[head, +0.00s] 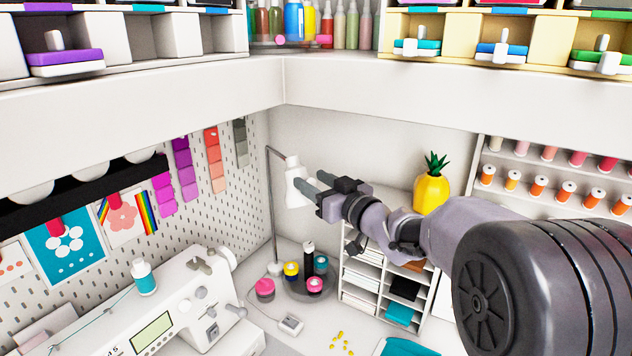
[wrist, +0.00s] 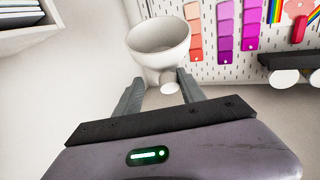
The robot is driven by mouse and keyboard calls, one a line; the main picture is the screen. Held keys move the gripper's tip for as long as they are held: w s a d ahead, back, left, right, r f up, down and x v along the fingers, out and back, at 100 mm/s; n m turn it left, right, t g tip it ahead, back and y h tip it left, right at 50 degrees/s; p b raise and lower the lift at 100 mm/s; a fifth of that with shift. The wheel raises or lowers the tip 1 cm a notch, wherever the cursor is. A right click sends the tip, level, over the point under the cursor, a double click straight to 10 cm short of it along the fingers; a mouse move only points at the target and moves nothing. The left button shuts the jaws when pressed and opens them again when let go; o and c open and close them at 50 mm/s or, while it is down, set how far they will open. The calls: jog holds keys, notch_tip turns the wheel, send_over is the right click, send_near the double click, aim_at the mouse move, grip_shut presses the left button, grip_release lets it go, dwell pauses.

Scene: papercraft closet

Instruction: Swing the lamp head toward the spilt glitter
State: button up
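The white lamp head (head: 297,188) hangs at the top of a thin grey stand that rises from the table in the back corner. In the wrist view the lamp head (wrist: 158,42) shows its round open rim, with a small white knob (wrist: 170,86) on its near side. My gripper (head: 313,184) is right beside the lamp head, on its right. In the wrist view its two fingers (wrist: 160,88) are apart, with the knob at or just beyond the gap; I cannot tell whether they touch. The spilt glitter (head: 340,343) is several yellow specks on the table at the bottom.
A round tray (head: 300,290) of bottles and jars stands by the lamp's foot. A sewing machine (head: 170,310) is at left, a paper shelf (head: 385,285) at right, with a pineapple ornament (head: 431,190) above. An overhead shelf (head: 330,80) spans the top.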

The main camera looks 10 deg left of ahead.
jog(key=shift+f, duration=0.15)
jog(key=v, duration=1.7)
jog(key=shift+s, duration=0.2)
jog(key=shift+d, duration=0.15)
